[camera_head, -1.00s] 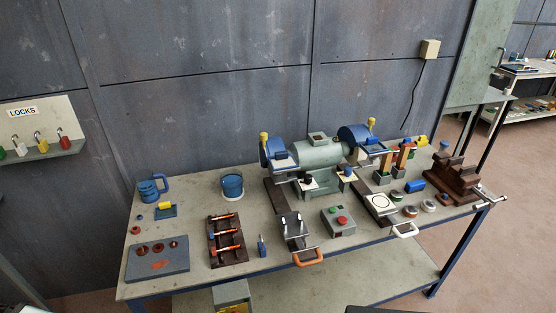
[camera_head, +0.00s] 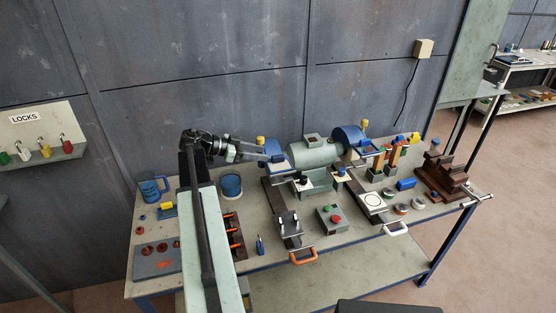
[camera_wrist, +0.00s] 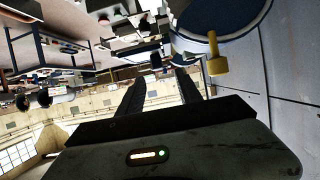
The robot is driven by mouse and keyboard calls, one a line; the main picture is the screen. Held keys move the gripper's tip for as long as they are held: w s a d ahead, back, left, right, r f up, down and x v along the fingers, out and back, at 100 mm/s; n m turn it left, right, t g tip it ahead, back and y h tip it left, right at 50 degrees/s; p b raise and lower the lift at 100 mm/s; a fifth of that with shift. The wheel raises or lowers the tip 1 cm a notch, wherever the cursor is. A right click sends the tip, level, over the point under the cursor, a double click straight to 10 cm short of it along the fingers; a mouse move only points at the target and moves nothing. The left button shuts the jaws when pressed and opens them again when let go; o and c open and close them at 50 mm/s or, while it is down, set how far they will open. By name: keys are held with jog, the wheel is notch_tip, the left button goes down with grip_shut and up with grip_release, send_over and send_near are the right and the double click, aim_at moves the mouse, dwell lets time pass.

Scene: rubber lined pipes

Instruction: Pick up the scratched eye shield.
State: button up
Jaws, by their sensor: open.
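The bench grinder (camera_head: 314,153) has a blue wheel guard at each end. A small clear-looking eye shield (camera_head: 278,158) sits at the front of the left guard, and another (camera_head: 369,149) at the right guard. Scratches are too small to see, so I cannot tell which shield is scratched. My gripper (camera_head: 262,155) is open, at the left end of the grinder, close to the left guard and its yellow knob (camera_head: 260,140). In the wrist view, my gripper's fingers (camera_wrist: 160,80) are apart with nothing clearly between them. The yellow knob (camera_wrist: 216,62) and blue guard (camera_wrist: 218,15) are beside them, upside down.
The wall is close behind.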

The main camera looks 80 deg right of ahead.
aim_at(275, 156)
jog(key=shift+b+x, duration=0.55)
jog(key=shift+x, duration=0.5)
jog(key=shift+s+d+f, duration=0.15)
jog(key=shift+s, duration=0.15)
jog(key=shift+s+f, duration=0.2)
jog(key=shift+s, duration=0.05)
jog(key=b+x, duration=0.2)
jog(key=x, duration=0.2)
jog(key=shift+s+d+f, duration=0.1)
jog(key=shift+s, duration=0.15)
grip_shut()
